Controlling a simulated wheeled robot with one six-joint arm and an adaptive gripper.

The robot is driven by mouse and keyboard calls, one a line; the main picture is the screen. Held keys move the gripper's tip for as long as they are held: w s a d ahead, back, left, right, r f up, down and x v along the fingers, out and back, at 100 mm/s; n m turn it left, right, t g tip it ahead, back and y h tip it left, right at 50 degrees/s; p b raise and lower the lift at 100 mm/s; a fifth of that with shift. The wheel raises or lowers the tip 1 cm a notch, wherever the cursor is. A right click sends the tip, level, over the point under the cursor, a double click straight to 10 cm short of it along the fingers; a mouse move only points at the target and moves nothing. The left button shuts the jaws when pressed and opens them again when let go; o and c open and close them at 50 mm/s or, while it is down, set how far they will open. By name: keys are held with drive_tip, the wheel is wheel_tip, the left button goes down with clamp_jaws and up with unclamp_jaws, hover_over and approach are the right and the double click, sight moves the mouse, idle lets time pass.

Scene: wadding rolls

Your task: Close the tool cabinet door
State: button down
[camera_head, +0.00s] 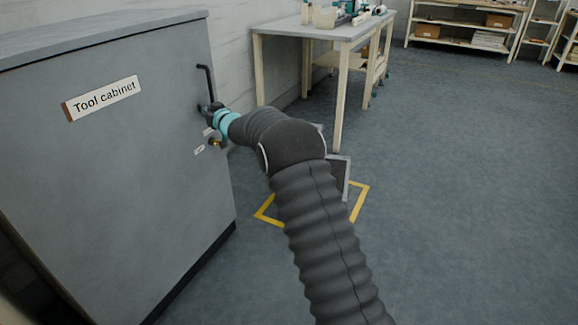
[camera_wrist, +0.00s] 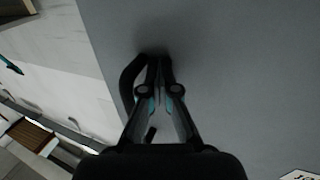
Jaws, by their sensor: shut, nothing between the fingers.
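The grey tool cabinet (camera_head: 110,180) stands at the left in the head view, with a "Tool cabinet" label on its front. No open gap shows along the visible door edges, but I cannot tell whether the door is fully shut. The black bar handle (camera_head: 206,82) is near the door's right edge. My gripper (camera_head: 207,107) is at the handle's lower part. In the wrist view my gripper (camera_wrist: 158,62) is shut and empty, its tips at the grey door panel (camera_wrist: 230,70). The handle (camera_wrist: 128,85) is just left of the fingers; contact is unclear.
A key or lock (camera_head: 216,143) sits below the handle. A workbench (camera_head: 330,28) with items on it stands behind, by the wall. Shelves (camera_head: 465,25) are at the back right. Yellow floor marks (camera_head: 358,200) lie behind my arm. The floor at the right is clear.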

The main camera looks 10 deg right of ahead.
drive_tip(key=shift+w+a+r, duration=0.1)
drive_tip(key=shift+a+r, duration=0.1)
drive_tip(key=shift+r, duration=0.25)
drive_tip(key=shift+a+r, duration=0.15)
drive_tip(key=shift+r, duration=0.3)
drive_tip(key=s+d+f+b, duration=0.2)
drive_tip(key=s+d, duration=0.7)
drive_tip(key=d, duration=0.3)
drive_tip(key=s+d+f+m+g+h, duration=0.25)
drive_tip(key=d+f+h, duration=0.4)
drive_tip(key=f, duration=0.55)
drive_tip(key=s+d+f+g+h, duration=0.1)
drive_tip(key=s+d+g+h, duration=0.15)
drive_tip(key=s+d, duration=0.35)
drive_tip(key=s+r+m+g, duration=0.1)
drive_tip(key=s+r, duration=0.2)
drive_tip(key=s, duration=1.2)
drive_tip(key=s+d+r+m+g, duration=0.1)
drive_tip(key=s+r, duration=0.3)
drive_tip(key=s, duration=1.1)
drive_tip(key=s+d+r+m+g, duration=0.1)
drive_tip(key=s+r+g, duration=0.1)
drive_tip(key=s, duration=1.3)
drive_tip(key=shift+r+m+g, duration=0.3)
drive_tip(key=shift+r+m, duration=0.05)
drive_tip(key=shift+r, duration=0.55)
